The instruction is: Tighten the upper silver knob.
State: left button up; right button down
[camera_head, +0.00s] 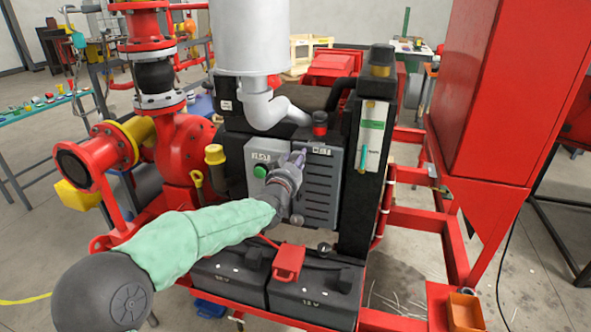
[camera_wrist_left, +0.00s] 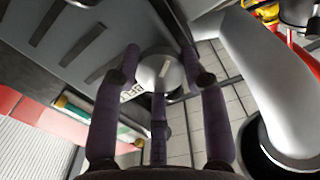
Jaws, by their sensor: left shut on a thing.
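The upper silver knob (camera_wrist_left: 160,73) is a round, pale metal knob with a slot-like mark on its face, on the grey louvred panel (camera_head: 320,190). My left gripper (camera_head: 292,160) reaches the upper part of this panel. In the left wrist view the dark purple fingers of the left gripper (camera_wrist_left: 160,85) are closed around the knob. In the head view the fingers and wrist hide the upper knob. A lower silver knob (camera_head: 297,219) shows below my left wrist. My right gripper is not in view.
A green button (camera_head: 260,172) sits on a grey box left of my gripper. Black batteries (camera_head: 312,296) stand below, and a red frame and cabinet (camera_head: 495,90) stand right.

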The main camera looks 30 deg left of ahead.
pick_arm(q)
jog(key=n+b, duration=0.1)
jog(key=n, duration=0.1)
jog(key=n+b, duration=0.1)
jog(key=n, duration=0.1)
jog(key=n+b, duration=0.1)
jog(key=n, duration=0.2)
jog(key=shift+r+b, duration=0.25)
jog(key=shift+b, duration=0.05)
jog(key=shift+a+r+n, duration=0.1)
jog(key=shift+n, duration=0.8)
jog(key=shift+a+r, duration=0.1)
jog(key=o, duration=1.1)
jog(key=shift+o, duration=0.2)
jog(key=shift+f, duration=0.2)
jog(key=v, duration=1.2)
